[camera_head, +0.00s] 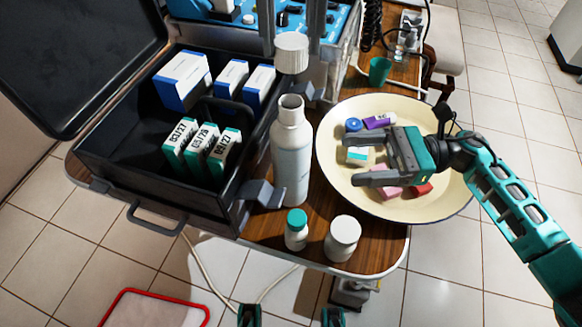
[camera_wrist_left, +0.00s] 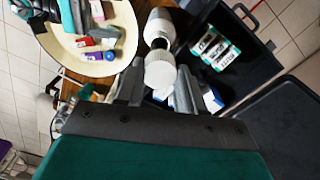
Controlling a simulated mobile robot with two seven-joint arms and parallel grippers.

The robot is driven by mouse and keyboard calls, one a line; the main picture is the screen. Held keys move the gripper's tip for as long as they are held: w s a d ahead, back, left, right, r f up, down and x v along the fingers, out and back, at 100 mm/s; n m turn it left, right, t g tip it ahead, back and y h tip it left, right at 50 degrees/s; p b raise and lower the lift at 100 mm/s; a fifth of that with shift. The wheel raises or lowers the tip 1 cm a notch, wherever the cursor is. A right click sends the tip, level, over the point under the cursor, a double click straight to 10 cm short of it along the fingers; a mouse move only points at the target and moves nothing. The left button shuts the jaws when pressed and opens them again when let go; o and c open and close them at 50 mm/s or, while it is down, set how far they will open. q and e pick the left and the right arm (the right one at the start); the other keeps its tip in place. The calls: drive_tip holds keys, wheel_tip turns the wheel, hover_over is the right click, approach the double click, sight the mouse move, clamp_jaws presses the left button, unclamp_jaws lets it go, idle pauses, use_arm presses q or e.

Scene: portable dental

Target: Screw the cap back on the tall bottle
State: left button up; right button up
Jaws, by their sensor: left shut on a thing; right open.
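The tall bottle (camera_head: 292,158) is pale grey and stands upright on the wooden table, its neck uncovered. The white ribbed cap (camera_head: 291,54) is held above the neck, with a visible gap. My left gripper (camera_head: 292,45) reaches down from the top of the head view, its fingers on either side of the cap. In the left wrist view the cap (camera_wrist_left: 161,70) sits between the fingers and the bottle (camera_wrist_left: 160,26) is beyond it, its dark mouth showing. My right gripper (camera_head: 374,160) is open over the cream plate (camera_head: 345,120).
An open black case (camera_head: 110,178) with blue-white and green-white boxes stands left of the bottle. A small teal-capped bottle (camera_head: 296,230) and a short white jar (camera_head: 342,239) stand in front. Small coloured items lie on the plate. A green cup (camera_head: 379,71) stands behind it.

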sight(292, 163)
drive_tip(key=shift+a, duration=0.1)
drive_tip(key=a, duration=0.8)
drive_tip(key=s+a, duration=0.1)
drive_tip(key=a, duration=0.2)
drive_tip(key=shift+a, duration=0.4)
drive_tip(key=c, duration=1.2)
use_arm(q)
drive_tip(key=shift+s+f, duration=0.1)
drive_tip(key=shift+f, duration=2.4)
